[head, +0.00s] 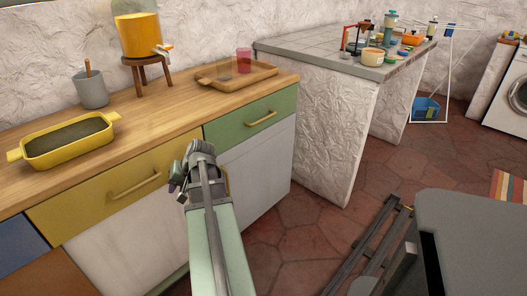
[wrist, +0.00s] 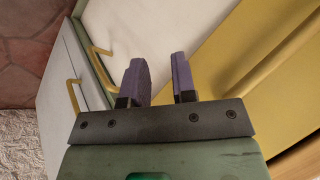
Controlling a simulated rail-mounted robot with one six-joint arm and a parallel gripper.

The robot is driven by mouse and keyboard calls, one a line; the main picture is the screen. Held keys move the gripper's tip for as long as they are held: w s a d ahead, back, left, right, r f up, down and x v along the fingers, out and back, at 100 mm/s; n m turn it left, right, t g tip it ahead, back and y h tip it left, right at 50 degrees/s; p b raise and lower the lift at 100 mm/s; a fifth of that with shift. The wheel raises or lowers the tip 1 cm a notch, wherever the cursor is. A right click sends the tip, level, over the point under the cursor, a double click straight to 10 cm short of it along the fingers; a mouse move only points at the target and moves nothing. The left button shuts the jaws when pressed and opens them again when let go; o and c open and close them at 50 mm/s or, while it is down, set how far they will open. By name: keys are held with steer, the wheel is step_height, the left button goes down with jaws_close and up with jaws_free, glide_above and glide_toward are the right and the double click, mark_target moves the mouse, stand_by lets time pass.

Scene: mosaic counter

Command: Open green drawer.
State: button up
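The green drawer (head: 250,118) sits under the wooden counter's right end, above a white door, and looks shut. Its gold bar handle (head: 261,118) is in clear view. My gripper (head: 196,165) is in front of the cabinet, left of and lower than that handle, near the seam between the yellow and green drawers. In the wrist view my gripper (wrist: 160,80) is open, with nothing between its two purple fingers. That view shows a green strip (wrist: 96,72) beside a gold handle (wrist: 101,60); I cannot tell whether it is the green drawer.
The yellow drawer (head: 110,187) is left of the green one, with a handle (head: 136,186) that projects. The counter (head: 160,112) holds a yellow dish (head: 66,142), a grey cup (head: 91,91) and a wooden tray (head: 254,77). Open tiled floor (head: 290,226) lies at right.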

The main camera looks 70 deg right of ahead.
steer(key=s+d+f+m+t+h+b, duration=0.2)
steer(key=s+d+f+m+t+b, duration=0.15)
steer(key=d, duration=0.45)
steer(key=s+d+f+m+t+h+b, duration=0.2)
steer(key=s+d+f+b, duration=0.15)
steer(key=d, duration=0.55)
steer(key=m+t+h+b, duration=0.1)
steer(key=m+h+b, duration=0.2)
steer(key=m+h, duration=0.9)
glide_toward(264, 119)
steer(key=shift+n, duration=0.35)
steer(key=x, duration=0.5)
steer(key=p+x, duration=0.1)
steer(key=x, duration=0.4)
steer(key=shift+w+d+f+p, duration=0.15)
steer(key=shift+d+f+p, duration=0.05)
steer(key=shift+d+p, duration=0.15)
jaws_close()
